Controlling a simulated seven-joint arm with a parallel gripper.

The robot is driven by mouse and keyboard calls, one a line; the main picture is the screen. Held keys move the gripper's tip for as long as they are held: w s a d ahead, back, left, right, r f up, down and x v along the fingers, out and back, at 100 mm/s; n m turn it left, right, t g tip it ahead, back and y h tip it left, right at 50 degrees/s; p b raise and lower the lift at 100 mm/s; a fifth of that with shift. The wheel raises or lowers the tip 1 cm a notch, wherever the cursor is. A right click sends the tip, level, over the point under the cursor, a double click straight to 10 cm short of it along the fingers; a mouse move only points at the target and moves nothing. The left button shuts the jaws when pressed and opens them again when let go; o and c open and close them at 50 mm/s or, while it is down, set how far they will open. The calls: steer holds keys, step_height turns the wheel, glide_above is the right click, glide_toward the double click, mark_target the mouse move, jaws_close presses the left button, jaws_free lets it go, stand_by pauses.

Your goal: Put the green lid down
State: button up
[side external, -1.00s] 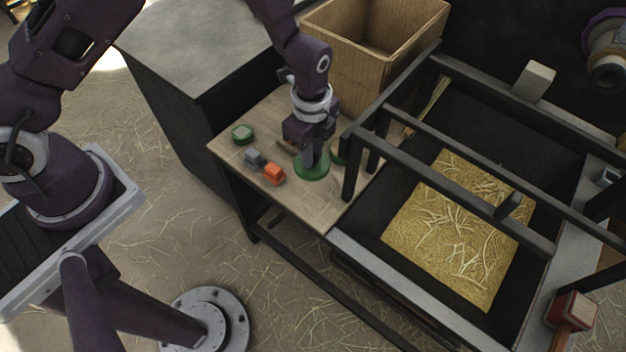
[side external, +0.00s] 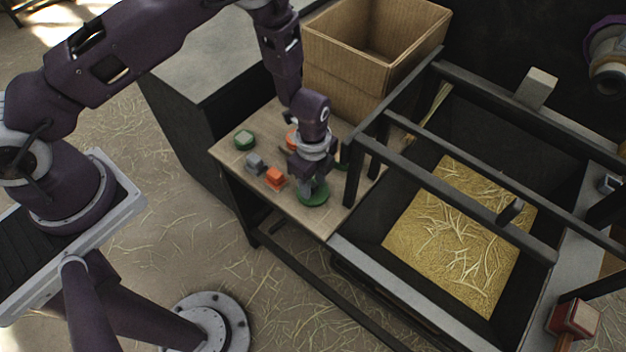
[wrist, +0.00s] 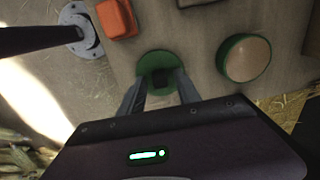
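The green lid (side external: 314,194) is a flat disc with a dark knob. It lies flat at or just above the wooden table top, near the front edge; I cannot tell if it touches. My gripper (side external: 313,180) points down over it. In the wrist view, my gripper (wrist: 161,82) has its two fingers on either side of the knob and seems shut on it, while the lid (wrist: 157,62) shows beyond the fingertips. The fingers hide part of the lid.
A green-rimmed round piece with a beige top (wrist: 245,58) lies beside the lid. A dark frame (side external: 353,180) stands close on the right. A cardboard box (side external: 345,75) is behind.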

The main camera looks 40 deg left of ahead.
steer(key=shift+r, duration=0.15)
step_height(320, 180, up, 12)
stand_by(0.4)
step_height(320, 180, up, 8)
steer(key=f+n, duration=0.1)
steer(key=n, duration=0.1)
glide_above(313, 185)
steer(key=a, duration=0.1)
steer(key=s+a+r+n+t+h, duration=0.1)
steer(key=s+a+r+n, duration=0.15)
steer(key=r, duration=0.35)
steer(key=s+a+r+n+t, duration=0.1)
steer(key=r+n, duration=0.2)
steer(key=r, duration=0.3)
steer(key=s+a+r+n+t, duration=0.1)
steer(key=s+a+r+n, duration=0.1)
steer(key=s, duration=0.4)
steer(key=s+a+r+n+t, duration=0.1)
steer(key=s+a+r+n, duration=0.1)
steer(key=s+r+n, duration=0.2)
steer(key=s+a+r+n+t+y, duration=0.1)
steer(key=s+a+r+n, duration=0.2)
steer(key=s, duration=0.5)
steer(key=shift+s+r+n+t, duration=0.2)
steer(key=shift+r+n+t, duration=0.1)
steer(key=shift+r+n, duration=0.35)
